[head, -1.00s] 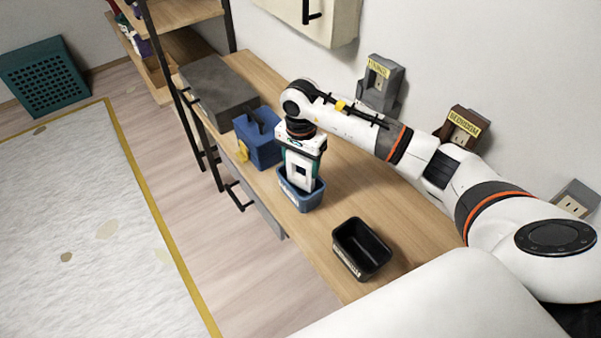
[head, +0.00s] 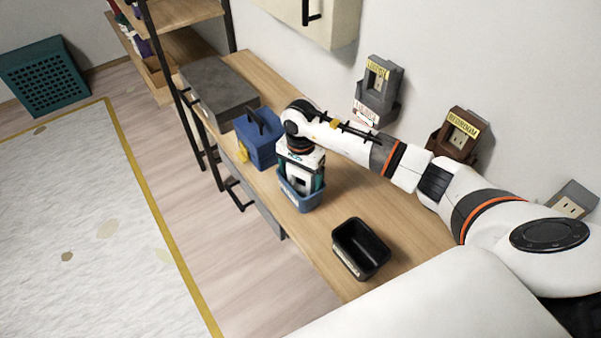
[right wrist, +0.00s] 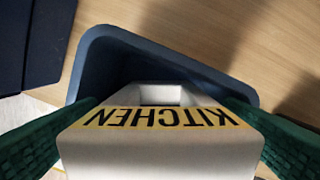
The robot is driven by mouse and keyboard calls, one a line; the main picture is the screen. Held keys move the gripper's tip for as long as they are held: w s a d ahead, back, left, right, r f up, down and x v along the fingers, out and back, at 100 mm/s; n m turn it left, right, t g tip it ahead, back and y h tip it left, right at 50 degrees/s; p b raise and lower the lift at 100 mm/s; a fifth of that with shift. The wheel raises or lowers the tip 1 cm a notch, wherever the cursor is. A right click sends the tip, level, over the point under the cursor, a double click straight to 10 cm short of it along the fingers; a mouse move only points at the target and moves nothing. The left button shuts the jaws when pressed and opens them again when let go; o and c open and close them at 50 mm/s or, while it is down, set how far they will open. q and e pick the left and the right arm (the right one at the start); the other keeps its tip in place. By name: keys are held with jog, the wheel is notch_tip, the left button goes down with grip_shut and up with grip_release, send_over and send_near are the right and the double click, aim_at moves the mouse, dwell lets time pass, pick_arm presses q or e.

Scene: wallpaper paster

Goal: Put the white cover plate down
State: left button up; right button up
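The white cover plate (right wrist: 160,150) has a yellow strip reading KITCHEN, upside down in the right wrist view, and an opening at its far end. My right gripper (head: 299,186) points down and is shut on the plate, with a green finger pad on each side. The plate is also partly visible between the fingers in the head view (head: 298,182). Gripper and plate are at the mouth of the blue bin (head: 302,203), whose rim surrounds the plate's far end in the right wrist view (right wrist: 95,50). Contact with the bin floor is hidden. My left gripper is not in view.
A black bin (head: 361,248) stands nearer on the wooden counter (head: 325,262). A blue toolbox (head: 258,140) and a grey slab (head: 218,92) lie beyond. Wall outlets labelled BEDROOM (head: 456,133) and another (head: 378,82) are along the right wall.

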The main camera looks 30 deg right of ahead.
jog(key=shift+r+p, duration=0.25)
jog(key=shift+p, duration=0.05)
jog(key=shift+r+b, duration=0.3)
notch_tip(320, 180, up, 10)
jog(key=shift+f+b, duration=0.15)
jog(key=shift+b, duration=1.1)
jog(key=shift+r, duration=0.8)
